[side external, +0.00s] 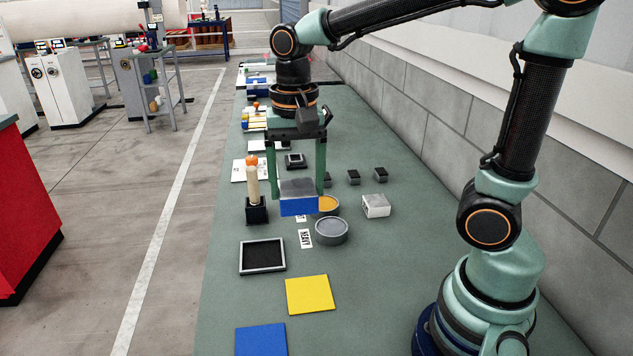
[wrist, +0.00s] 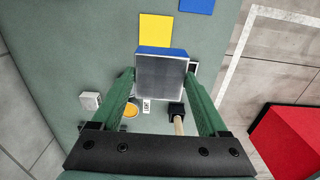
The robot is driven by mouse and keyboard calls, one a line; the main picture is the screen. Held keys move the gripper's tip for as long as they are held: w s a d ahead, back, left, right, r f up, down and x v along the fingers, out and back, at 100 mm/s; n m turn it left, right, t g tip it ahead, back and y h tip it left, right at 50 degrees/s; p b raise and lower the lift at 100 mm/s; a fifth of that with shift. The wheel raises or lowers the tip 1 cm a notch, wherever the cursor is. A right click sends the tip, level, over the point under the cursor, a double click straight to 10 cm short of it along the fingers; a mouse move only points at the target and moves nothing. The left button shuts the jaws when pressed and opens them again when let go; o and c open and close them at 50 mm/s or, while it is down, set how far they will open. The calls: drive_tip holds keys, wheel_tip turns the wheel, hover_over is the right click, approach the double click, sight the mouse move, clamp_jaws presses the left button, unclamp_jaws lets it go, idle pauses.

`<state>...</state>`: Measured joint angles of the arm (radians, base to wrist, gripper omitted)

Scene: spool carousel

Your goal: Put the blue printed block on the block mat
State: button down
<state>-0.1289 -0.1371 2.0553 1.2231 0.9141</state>
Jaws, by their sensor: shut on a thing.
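My gripper (side external: 296,188) is shut on the blue printed block (side external: 299,207), with one green finger on each side. The block has a blue side and a grey top, and is held above the bench. In the wrist view the block (wrist: 160,77) shows its grey face and a blue edge between the fingers. Two flat bare squares lie nearer the bench's front: a yellow mat (side external: 310,294) and a blue mat (side external: 261,340). No label shows which is the block mat. Both are clear of the block.
A black tray with a pale rim (side external: 284,257) lies left of the yellow mat. A round grey dish (side external: 331,231), an orange-topped dish (side external: 328,203), a white block (side external: 376,206) and a post in a black holder (side external: 256,211) stand close below the gripper. A wall bounds the right.

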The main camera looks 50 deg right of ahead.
drive_tip(key=shift+s+a+f, duration=0.1)
drive_tip(key=shift+s+f, duration=0.1)
drive_tip(key=shift+s, duration=0.7)
drive_tip(key=shift+s+f, duration=0.15)
drive_tip(key=shift+f, duration=0.2)
wheel_tip(320, 180, down, 19)
drive_tip(key=shift+f, duration=0.2)
drive_tip(key=shift+f, duration=0.1)
unclamp_jaws()
